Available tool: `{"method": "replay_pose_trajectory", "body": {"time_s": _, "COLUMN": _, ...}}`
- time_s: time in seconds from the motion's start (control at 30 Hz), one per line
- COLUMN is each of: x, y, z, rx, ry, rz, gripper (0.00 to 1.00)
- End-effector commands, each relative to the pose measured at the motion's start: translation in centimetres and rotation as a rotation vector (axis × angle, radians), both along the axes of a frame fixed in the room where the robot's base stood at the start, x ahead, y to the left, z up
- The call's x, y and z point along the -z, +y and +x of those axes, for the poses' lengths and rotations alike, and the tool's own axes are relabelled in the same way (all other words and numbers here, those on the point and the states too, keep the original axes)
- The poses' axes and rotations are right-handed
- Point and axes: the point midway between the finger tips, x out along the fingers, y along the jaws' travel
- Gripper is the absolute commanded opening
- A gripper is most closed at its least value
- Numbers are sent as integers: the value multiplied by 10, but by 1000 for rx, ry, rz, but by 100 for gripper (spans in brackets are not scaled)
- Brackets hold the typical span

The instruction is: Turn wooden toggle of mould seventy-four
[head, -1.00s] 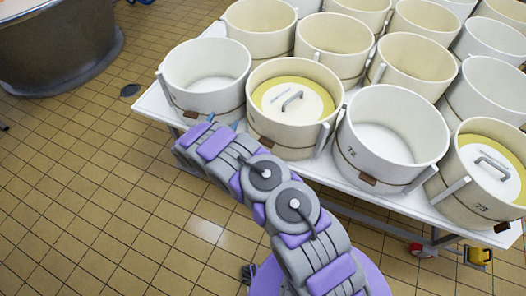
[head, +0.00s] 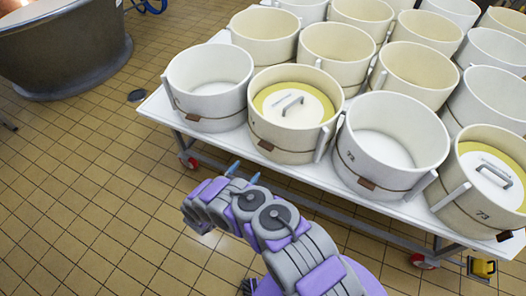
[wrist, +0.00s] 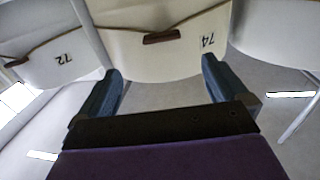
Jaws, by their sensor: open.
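Mould seventy-four (wrist: 160,58) is a cream tub marked 74, across the middle top of the wrist view. Its small brown wooden toggle (wrist: 161,37) lies about level on the band around the tub. In the head view I take it to be the tub with a yellow-rimmed lid (head: 258,124), left of the tub marked 72; its toggle (head: 266,146) is at the front. My gripper (head: 243,172) is open and empty, in front of the table below that toggle. In the wrist view its blue fingers (wrist: 162,82) stand apart, short of the toggle.
Mould 72 (head: 390,180) and a lidded mould 73 (head: 462,212) stand to the right. A white tub (head: 208,112) stands to the left. All rest on a white wheeled table (head: 235,147).

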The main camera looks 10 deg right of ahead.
Motion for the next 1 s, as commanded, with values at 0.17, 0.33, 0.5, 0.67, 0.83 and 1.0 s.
{"method": "replay_pose_trajectory", "body": {"time_s": 0.17, "x": 3, "y": -25, "z": 25, "rx": 2, "ry": 1, "rz": -1, "gripper": 100}}
{"method": "replay_pose_trajectory", "body": {"time_s": 0.33, "x": 2, "y": -47, "z": 50, "rx": 1, "ry": -2, "rz": -2, "gripper": 100}}
{"method": "replay_pose_trajectory", "body": {"time_s": 0.5, "x": 2, "y": -69, "z": 74, "rx": -1, "ry": -1, "rz": 1, "gripper": 100}}
{"method": "replay_pose_trajectory", "body": {"time_s": 0.67, "x": 1, "y": -86, "z": 91, "rx": 1, "ry": -1, "rz": 0, "gripper": 100}}
{"method": "replay_pose_trajectory", "body": {"time_s": 0.83, "x": 0, "y": -95, "z": 100, "rx": -1, "ry": -2, "rz": -1, "gripper": 100}}
{"method": "replay_pose_trajectory", "body": {"time_s": 1.0, "x": 0, "y": -97, "z": 103, "rx": -3, "ry": -1, "rz": -2, "gripper": 100}}
